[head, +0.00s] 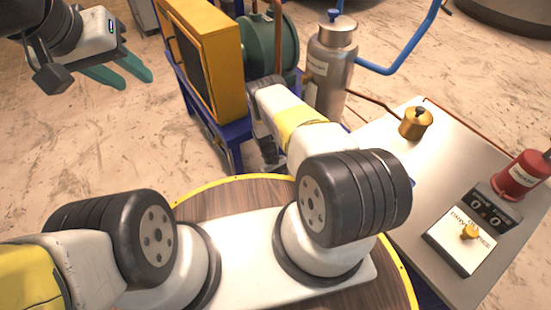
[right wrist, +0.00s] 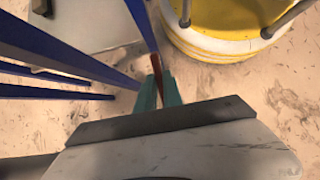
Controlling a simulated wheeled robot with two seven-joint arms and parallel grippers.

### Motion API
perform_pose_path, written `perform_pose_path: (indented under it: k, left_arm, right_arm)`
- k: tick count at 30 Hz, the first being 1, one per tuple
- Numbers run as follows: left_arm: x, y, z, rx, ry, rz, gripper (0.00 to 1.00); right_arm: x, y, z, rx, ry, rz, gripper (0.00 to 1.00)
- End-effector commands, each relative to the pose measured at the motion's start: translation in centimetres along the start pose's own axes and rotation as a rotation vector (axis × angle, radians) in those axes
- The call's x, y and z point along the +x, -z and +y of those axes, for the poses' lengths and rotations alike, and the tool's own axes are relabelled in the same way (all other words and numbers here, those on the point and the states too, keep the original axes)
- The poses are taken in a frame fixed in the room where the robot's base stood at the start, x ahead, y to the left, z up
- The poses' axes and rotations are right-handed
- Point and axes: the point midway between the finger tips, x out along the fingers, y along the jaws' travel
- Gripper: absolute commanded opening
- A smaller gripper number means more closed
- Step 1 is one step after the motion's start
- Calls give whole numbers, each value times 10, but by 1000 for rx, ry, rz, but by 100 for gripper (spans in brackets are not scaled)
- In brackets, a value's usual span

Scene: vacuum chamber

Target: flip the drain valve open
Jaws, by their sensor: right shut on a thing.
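In the right wrist view, the teal fingers of my right gripper (right wrist: 160,88) are closed around a thin reddish-brown bar (right wrist: 152,66). The bar runs up from between the fingertips, and I cannot tell for certain whether it is the drain valve's lever. In the head view, my right arm reaches toward the blue-framed machine and hides these fingers and what they hold. My left gripper (head: 135,82) is at the upper left, its two teal fingers apart and empty, above bare floor.
A yellow-framed unit (head: 228,62) and a green tank (head: 270,45) sit on a blue frame (head: 232,130). A silver cylinder (head: 330,75) stands beside them. A grey table (head: 440,155) at right holds a brass weight (head: 415,124) and a red cylinder (head: 520,178).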

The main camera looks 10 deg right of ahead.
Motion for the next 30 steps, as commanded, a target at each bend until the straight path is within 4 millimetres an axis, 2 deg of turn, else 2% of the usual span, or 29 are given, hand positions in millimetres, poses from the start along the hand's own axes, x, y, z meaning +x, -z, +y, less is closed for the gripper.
perform_pose_path:
  k: [14, 15, 17, 18, 26, 30]
  left_arm:
    - [0, 0, 0, 0, 0, 0, 36]
    - [0, 0, 0, 0, 0, 0, 36]
    - [0, 0, 0, 0, 0, 0, 36]
    - [0, 0, 0, 0, 0, 0, 36]
    - [0, 0, 0, 0, 0, 0, 36]
    - [0, 0, 0, 0, 0, 0, 36]
  right_arm:
    - [0, 0, 0, 0, 0, -14, 0]
    - [0, 0, 0, 0, 0, -13, 19]
    - [0, 0, 0, 0, 0, -13, 30]
    - [0, 0, 0, 0, 0, -13, 33]
    - [-1, 0, 0, 0, 0, -13, 33]
    - [-11, 1, 0, 0, 0, -10, 33]
